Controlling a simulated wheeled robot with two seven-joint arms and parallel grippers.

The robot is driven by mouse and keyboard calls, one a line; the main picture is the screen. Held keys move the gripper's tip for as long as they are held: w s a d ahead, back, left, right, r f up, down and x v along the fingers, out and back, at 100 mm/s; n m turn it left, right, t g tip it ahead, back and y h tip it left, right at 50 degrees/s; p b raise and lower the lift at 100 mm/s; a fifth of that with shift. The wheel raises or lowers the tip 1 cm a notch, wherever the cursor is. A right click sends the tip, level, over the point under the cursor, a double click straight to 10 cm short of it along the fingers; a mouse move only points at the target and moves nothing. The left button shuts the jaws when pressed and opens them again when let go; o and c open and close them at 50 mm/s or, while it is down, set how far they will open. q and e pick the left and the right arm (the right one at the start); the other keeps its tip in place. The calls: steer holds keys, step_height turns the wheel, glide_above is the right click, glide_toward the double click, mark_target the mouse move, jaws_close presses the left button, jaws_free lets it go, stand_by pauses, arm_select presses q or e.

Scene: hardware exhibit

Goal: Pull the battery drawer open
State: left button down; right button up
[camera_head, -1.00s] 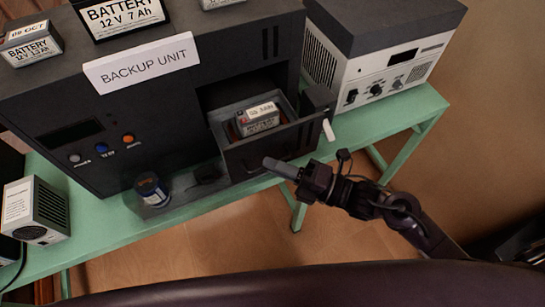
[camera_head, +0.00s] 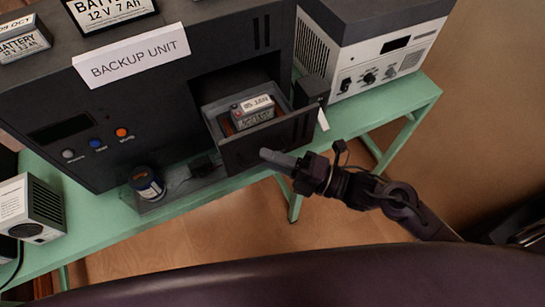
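The battery drawer (camera_head: 241,149) stands pulled out of the dark backup unit (camera_head: 140,115), with its inside in view. A small battery (camera_head: 252,112) with a white label on top sits in the drawer. My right gripper (camera_head: 268,155) comes in from the right, with its fingers at the drawer's front face. The fingers look close together, but the gap between them and the exact contact with the drawer cannot be made out. My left gripper is not in view.
The unit stands on a green table (camera_head: 92,225). A small dark jar (camera_head: 147,184) stands before it at the left. A white-and-grey device (camera_head: 385,65) stands to the right, and a vented box (camera_head: 35,208) at far left. Batteries (camera_head: 110,10) sit on top of the unit.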

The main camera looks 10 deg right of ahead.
steer(key=b+v, duration=0.2)
steer(key=v, duration=0.5)
steer(key=shift+s+d, duration=0.2)
steer(key=shift+d, duration=0.1)
